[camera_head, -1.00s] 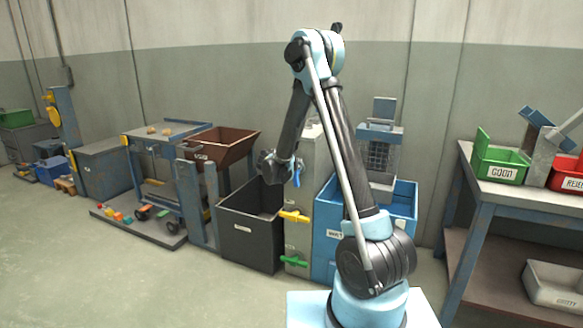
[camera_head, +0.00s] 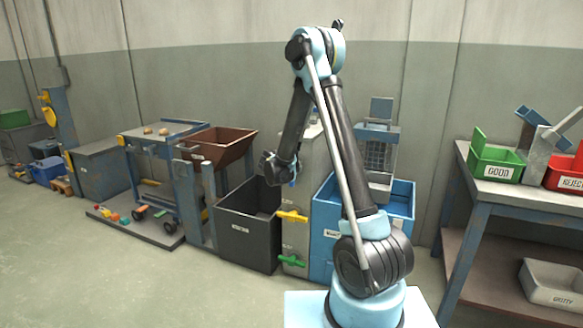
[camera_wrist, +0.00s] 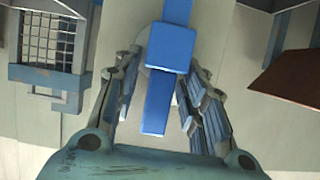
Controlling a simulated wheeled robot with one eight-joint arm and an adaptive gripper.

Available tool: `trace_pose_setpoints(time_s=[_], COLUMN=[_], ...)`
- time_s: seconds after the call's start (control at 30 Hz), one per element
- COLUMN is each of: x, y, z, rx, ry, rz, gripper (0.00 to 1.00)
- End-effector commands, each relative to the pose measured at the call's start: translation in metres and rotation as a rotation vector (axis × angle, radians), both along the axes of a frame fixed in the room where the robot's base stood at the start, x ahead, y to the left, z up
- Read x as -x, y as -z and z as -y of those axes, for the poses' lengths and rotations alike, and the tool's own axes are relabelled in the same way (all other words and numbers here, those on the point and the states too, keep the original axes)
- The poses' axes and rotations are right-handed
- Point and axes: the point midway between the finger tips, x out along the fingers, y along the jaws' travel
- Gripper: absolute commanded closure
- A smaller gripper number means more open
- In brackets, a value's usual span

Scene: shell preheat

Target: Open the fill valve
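A pale valve column (camera_head: 297,237) stands beyond my arm, with a yellow handle (camera_head: 292,216), a green handle (camera_head: 291,261) and, higher up, a blue handle (camera_head: 293,172) mostly hidden by my gripper. I cannot read which one is the fill valve. In the head view my gripper (camera_head: 276,168) is at the height of the blue handle. In the wrist view the blue handle (camera_wrist: 158,100) lies between the two spread fingers of my gripper (camera_wrist: 160,92), with gaps on both sides.
A black bin (camera_head: 247,238) stands left of the column and a blue tub (camera_head: 323,240) right of it. A brown hopper (camera_head: 218,150) is farther left. A bench (camera_head: 479,183) with a green bin (camera_head: 497,170) stands at right. The floor at left front is clear.

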Motion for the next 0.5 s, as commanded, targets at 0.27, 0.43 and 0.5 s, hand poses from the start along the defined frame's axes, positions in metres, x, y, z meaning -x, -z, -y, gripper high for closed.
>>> trace_pose_setpoints(time_s=[0.27,0.43,0.5], x=[0.000,0.009,0.018], y=[-0.001,-0.006,-0.010], z=[0.000,-0.006,-0.009], rx=[0.003,0.004,0.003], ry=[-0.002,-0.004,-0.004], rz=[0.002,0.003,0.003], gripper=[0.60,0.60,0.60])
